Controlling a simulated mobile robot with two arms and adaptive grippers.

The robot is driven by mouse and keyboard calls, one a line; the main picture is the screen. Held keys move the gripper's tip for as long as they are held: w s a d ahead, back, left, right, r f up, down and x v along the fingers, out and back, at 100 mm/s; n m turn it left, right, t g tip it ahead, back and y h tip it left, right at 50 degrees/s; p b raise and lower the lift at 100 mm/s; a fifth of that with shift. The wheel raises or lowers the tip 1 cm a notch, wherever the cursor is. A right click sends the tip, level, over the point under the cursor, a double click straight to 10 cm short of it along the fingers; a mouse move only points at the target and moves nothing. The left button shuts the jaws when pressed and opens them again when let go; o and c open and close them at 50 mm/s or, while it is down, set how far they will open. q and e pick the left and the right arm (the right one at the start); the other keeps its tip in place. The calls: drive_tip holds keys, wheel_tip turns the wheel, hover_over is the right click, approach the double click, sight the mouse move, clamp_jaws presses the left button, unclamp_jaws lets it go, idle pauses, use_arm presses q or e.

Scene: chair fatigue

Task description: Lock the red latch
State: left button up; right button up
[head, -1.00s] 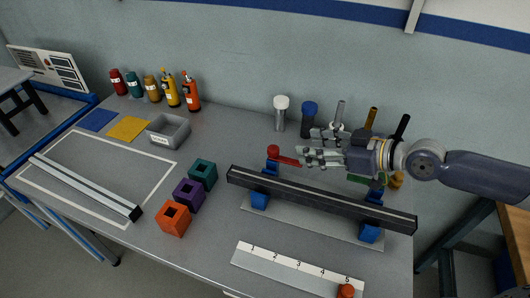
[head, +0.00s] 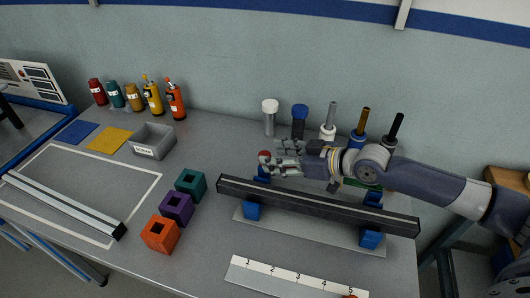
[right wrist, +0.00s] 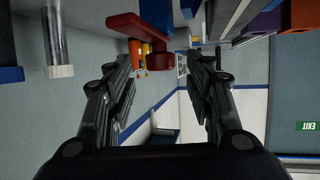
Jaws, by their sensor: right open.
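The red latch (head: 264,156) sits on top of the left blue clamp (head: 252,210) at the back of the dark bar (head: 310,207). In the head view its round end shows, and my gripper hides most of its handle. My right gripper (head: 284,158) is open and comes in from the right at the latch. In the right wrist view the red latch (right wrist: 137,24) shows at the top, its round end hanging between the two fingers (right wrist: 163,75) of the open gripper. I cannot tell whether a finger touches it. My left gripper is not in view.
A green latch (head: 362,183) is partly hidden under my right arm near the right blue clamp (head: 371,238). Capped tubes (head: 269,118) and several tools (head: 361,122) stand behind the bar. Colored blocks (head: 177,207) and a numbered strip (head: 298,278) lie in front and left.

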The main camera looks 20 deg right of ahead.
sight(265, 154)
drive_tip(key=shift+x, duration=2.1)
drive_tip(key=shift+p, duration=0.35)
clamp_jaws()
